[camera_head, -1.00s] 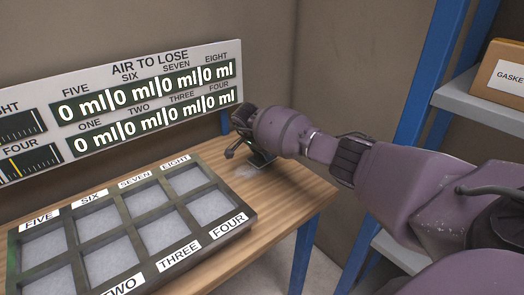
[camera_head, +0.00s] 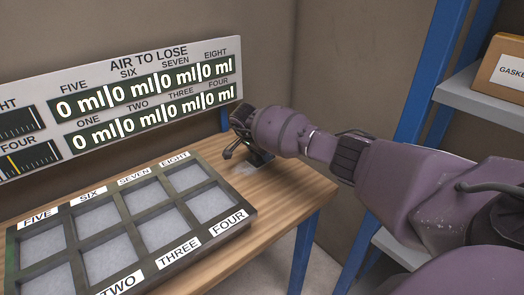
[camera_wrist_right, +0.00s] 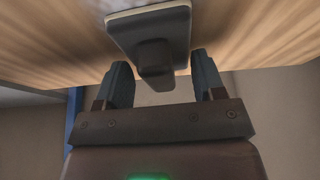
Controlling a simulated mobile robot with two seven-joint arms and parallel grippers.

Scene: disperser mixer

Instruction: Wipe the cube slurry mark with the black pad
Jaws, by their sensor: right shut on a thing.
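The black pad (camera_wrist_right: 122,32) is a dark flat block with a stubby handle, seen against the wooden table in the right wrist view. My right gripper (camera_wrist_right: 160,78) is shut on the pad's handle, with one finger on each side. In the head view the right gripper (camera_head: 250,150) is low over the table's far right part, and the pad (camera_head: 262,157) is mostly hidden under it. The slurry mark (camera_head: 243,169) is a small pale smear on the wood, just left of and in front of the pad. My left gripper is out of view.
A dark tray (camera_head: 150,217) with labelled compartments of pale material lies to the left of the mark. A display board (camera_head: 140,70) stands behind it. The table's right edge and a blue rack (camera_head: 425,85) with a gasket box (camera_head: 505,72) are at right.

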